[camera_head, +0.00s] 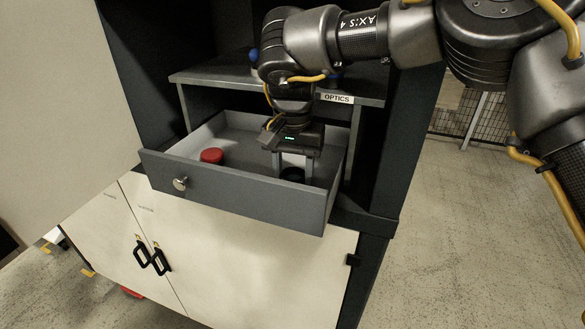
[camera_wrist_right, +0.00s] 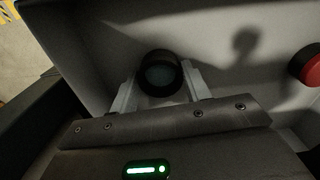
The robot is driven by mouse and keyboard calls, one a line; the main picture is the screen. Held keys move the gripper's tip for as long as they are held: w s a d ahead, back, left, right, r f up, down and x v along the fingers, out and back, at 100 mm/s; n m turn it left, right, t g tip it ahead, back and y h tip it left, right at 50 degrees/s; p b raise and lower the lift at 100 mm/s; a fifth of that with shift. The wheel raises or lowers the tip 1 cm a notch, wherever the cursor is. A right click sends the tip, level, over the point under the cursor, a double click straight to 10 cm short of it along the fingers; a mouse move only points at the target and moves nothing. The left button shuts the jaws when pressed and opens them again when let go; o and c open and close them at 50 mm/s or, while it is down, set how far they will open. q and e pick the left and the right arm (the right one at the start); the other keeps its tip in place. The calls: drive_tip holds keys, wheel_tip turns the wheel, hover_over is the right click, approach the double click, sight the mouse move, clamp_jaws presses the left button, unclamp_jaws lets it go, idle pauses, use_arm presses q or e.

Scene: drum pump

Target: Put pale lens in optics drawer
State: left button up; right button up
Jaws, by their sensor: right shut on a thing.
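The grey optics drawer (camera_head: 240,190) is pulled open under a shelf with an "OPTICS" label (camera_head: 337,98). My right gripper (camera_head: 293,168) points down inside the drawer, near its right end. It is shut on the lens, a black-rimmed round piece (camera_head: 292,174) with dull, pale glass that shows in the right wrist view (camera_wrist_right: 160,75) between the two fingers. The lens is low in the drawer, but I cannot tell whether it touches the floor. The front panel and fingers partly hide it in the head view. My left gripper is not in view.
A red round piece (camera_head: 211,155) lies in the left part of the drawer and shows at the right edge of the wrist view (camera_wrist_right: 306,66). Drawer floor between it and the gripper is bare. The cabinet's dark side post (camera_head: 393,150) stands right of the drawer.

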sight(293, 174)
drive_tip(key=shift+s+f, duration=0.1)
drive_tip(key=shift+s, duration=0.05)
drive_tip(key=o, duration=0.8)
drive_tip(key=shift+o, duration=1.2)
wheel_tip(293, 174, up, 8)
drive_tip(key=shift+f+b, duration=0.1)
drive_tip(key=shift+b, duration=0.35)
drive_tip(key=shift+f, duration=0.1)
